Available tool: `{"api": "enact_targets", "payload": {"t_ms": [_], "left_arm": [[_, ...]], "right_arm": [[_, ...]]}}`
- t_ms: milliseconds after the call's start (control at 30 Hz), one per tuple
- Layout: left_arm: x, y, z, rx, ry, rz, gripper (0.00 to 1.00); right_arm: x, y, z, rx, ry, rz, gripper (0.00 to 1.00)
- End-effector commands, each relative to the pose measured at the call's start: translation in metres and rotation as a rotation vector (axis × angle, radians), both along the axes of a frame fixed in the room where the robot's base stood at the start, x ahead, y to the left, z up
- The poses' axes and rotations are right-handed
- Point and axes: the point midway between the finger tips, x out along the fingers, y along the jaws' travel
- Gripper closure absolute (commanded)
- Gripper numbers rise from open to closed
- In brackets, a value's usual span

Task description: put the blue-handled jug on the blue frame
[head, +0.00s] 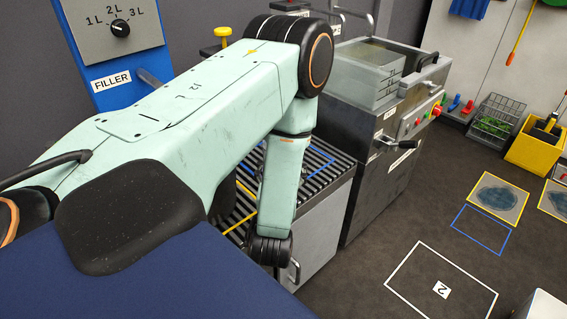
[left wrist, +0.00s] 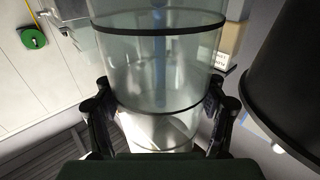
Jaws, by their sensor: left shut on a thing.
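A clear jug (left wrist: 158,70) with dark bands fills the middle of the left wrist view. The two fingers of my left gripper (left wrist: 160,112) are on either side of it, shut on it. A faint blue stripe shows through its wall; I cannot tell if this is the handle. In the head view my left arm reaches over a slatted counter, and its gripper and the jug are hidden. A blue frame (head: 321,170) is marked on the slats, partly hidden behind my arm. Another blue outline (head: 482,230) lies on the floor at right. My right gripper is not in view.
A yellow frame (head: 240,216) is marked on the slats at left. A blue filler (head: 110,85) stands behind my arm. A steel machine (head: 383,150) with a lever stands right of the counter.

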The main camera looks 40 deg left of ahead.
Motion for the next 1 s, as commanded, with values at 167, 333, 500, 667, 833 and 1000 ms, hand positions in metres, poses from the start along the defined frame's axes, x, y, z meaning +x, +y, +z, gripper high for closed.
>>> {"api": "enact_targets", "payload": {"t_ms": [167, 333, 500, 667, 833, 1000], "left_arm": [[0.000, 0.010, -0.001, -0.001, -0.003, 0.049, 0.78], [0.025, 0.032, 0.000, -0.003, -0.008, 0.056, 0.78], [0.055, 0.057, 0.000, -0.001, -0.007, 0.053, 0.78], [0.084, 0.080, -0.001, 0.000, -0.006, 0.051, 0.78], [0.111, 0.103, -0.001, 0.001, -0.004, 0.050, 0.78], [0.125, 0.113, -0.001, 0.002, -0.001, 0.049, 0.78]], "right_arm": [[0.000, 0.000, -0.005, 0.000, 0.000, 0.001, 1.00], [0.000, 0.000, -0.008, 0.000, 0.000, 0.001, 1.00], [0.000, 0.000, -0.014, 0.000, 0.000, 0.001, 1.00], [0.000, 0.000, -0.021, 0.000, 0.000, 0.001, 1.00], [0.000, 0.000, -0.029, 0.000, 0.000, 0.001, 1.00], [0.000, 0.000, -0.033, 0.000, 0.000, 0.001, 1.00]]}}
